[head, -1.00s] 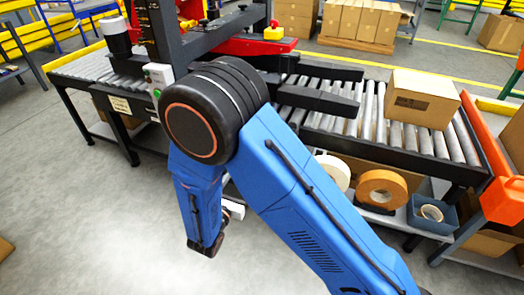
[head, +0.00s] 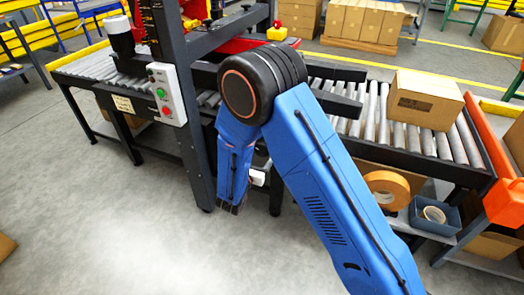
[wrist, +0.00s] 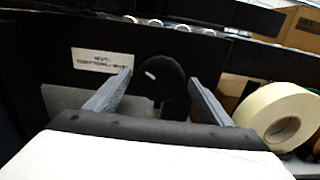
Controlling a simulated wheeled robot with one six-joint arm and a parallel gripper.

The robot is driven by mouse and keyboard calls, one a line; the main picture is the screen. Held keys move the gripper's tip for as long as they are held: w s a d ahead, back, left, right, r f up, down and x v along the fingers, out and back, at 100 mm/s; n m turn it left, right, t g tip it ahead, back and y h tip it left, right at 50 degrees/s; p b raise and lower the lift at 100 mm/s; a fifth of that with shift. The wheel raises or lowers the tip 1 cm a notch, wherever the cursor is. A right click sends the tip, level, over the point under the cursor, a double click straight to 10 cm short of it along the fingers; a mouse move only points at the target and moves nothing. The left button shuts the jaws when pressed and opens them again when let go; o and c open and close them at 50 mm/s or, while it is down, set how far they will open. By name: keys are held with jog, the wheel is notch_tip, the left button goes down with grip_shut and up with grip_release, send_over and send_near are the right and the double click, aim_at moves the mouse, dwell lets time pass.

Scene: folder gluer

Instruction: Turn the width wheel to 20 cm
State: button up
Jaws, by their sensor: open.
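A black round wheel (wrist: 160,90) with a short white mark shows in the middle of the wrist view, on the machine's dark side frame; it looks like the width wheel. My gripper (wrist: 160,78) is open, with one grey finger on each side of the wheel. I cannot tell whether the fingers touch it. A white label (wrist: 100,60) with small upside-down print, too small to read, is left of the wheel. In the head view my blue arm hides the wheel and the fingertips.
A cream tape roll (wrist: 277,117) lies to the right of the gripper. In the head view, the roller conveyor (head: 372,112) carries a cardboard box (head: 425,98). An orange tape roll (head: 388,189) and a blue bin (head: 434,218) sit below. A button box (head: 166,94) is on the machine post.

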jog(key=shift+x, duration=0.9)
jog(key=c, duration=1.1)
jog(key=shift+o, duration=0.2)
jog(key=shift+n, duration=0.3)
